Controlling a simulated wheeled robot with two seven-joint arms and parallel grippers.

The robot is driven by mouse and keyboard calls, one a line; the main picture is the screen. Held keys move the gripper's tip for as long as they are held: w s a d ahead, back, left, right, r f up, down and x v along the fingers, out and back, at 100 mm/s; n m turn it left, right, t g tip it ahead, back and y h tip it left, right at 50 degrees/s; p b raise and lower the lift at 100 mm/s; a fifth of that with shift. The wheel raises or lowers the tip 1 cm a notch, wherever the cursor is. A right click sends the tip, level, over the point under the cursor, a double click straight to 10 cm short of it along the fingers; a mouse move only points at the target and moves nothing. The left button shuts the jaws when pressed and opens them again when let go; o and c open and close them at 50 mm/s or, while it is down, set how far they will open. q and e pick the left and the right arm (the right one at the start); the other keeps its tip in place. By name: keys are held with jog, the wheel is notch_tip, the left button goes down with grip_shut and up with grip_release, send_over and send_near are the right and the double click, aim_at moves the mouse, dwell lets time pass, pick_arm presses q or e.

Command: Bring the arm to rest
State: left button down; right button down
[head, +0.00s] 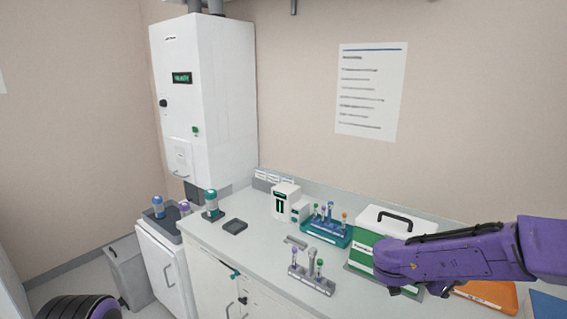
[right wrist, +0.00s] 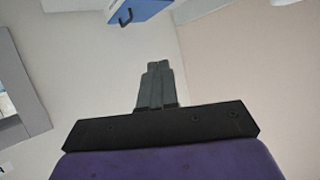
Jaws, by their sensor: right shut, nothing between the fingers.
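My right arm (head: 455,257) is purple and reaches in from the right edge of the head view, over the right part of the counter. Its gripper end (head: 393,290) hangs in front of the white and green box, and the fingers are mostly hidden there. In the right wrist view the gripper's fingers (right wrist: 157,86) are together with nothing between them. My left gripper is in neither view.

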jog(key=s+a+f+n+t+y, duration=0.1)
jog(key=s+a+f+n+t, duration=0.15)
jog(key=f, duration=0.45)
jog(key=s+a+f+n+t+y, duration=0.1)
jog(key=s+f+n+t, duration=0.15)
jog(key=f, duration=0.55)
jog(key=s+a+f+n+t+y, duration=0.1)
jog(key=a+f+n, duration=0.15)
jog(key=f, duration=0.45)
jog(key=s+a+f+n+g+y+b, duration=0.1)
jog(key=s+a+f+y, duration=0.1)
jog(key=s+f, duration=0.45)
jog(key=s+a+f+n+g+y, duration=0.1)
jog(key=s+f+g+y, duration=0.15)
jog(key=s, duration=0.75)
jog(key=s+a+f+n+g+y+b, duration=0.1)
jog(key=s+a+f+n+y, duration=0.15)
jog(key=s+f, duration=0.4)
notch_tip(320, 180, down, 11)
jog(key=s+m+b, duration=0.1)
jog(key=b, duration=1)
jog(key=shift+d+r, duration=0.15)
jog(key=shift+d, duration=0.05)
